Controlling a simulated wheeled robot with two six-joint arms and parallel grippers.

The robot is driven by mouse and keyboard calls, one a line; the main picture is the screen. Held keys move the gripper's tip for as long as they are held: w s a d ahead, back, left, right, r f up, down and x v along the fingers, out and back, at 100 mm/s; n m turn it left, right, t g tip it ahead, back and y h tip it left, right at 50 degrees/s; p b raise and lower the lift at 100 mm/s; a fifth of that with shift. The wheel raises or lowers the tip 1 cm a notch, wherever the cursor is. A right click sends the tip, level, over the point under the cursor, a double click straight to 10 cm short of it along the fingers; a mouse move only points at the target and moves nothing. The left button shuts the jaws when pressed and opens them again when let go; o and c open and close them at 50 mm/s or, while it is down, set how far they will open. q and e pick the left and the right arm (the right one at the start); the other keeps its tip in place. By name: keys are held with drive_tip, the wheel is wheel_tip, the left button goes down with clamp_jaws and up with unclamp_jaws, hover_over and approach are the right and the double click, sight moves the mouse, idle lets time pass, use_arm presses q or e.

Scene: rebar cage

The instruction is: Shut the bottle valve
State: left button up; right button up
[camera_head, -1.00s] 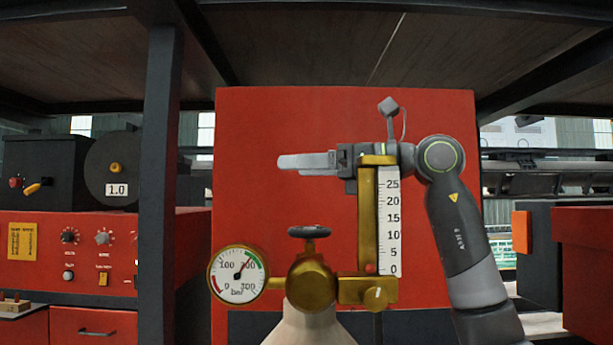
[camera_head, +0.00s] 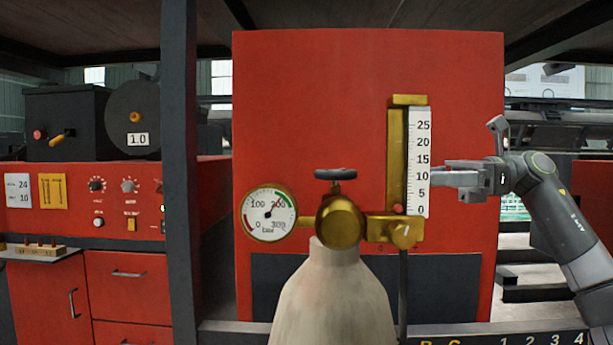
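A pale gas bottle (camera_head: 332,300) stands upright in the lower middle of the head view. A brass valve body (camera_head: 341,224) sits on its neck, with a dark handwheel (camera_head: 335,174) on a short stem above. A round pressure gauge (camera_head: 269,213) joins it on the left. A flow meter (camera_head: 397,150) with a 0–25 scale and a brass knob (camera_head: 403,234) joins it on the right. My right gripper (camera_head: 436,179) points left beside the scale, right of the handwheel and apart from it. Its fingers are seen side-on, so their opening is unclear. My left gripper is out of view.
A dark post (camera_head: 180,170) stands left of the gauge. A red cabinet (camera_head: 350,80) rises behind the bottle. A red control panel (camera_head: 110,200) with knobs and drawers is at the left. The space above the handwheel looks clear.

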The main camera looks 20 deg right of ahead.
sight(325, 171)
drive_tip(key=p+x, duration=0.6)
drive_tip(key=x, duration=1)
drive_tip(key=shift+r, duration=0.15)
drive_tip(key=shift+w+a, duration=0.2)
drive_tip(key=shift+a, duration=0.35)
drive_tip(key=shift+c, duration=0.4)
drive_tip(key=c, duration=0.9)
drive_tip(key=shift+w+f+m+t+h+b, duration=0.15)
drive_tip(key=shift+m+t+h+b, duration=0.35)
drive_tip(key=shift+m+t, duration=0.6)
drive_tip(key=shift+w+d+m+t+h, duration=0.15)
drive_tip(key=shift+m+t+h, duration=1.2)
drive_tip(key=shift+t, duration=0.75)
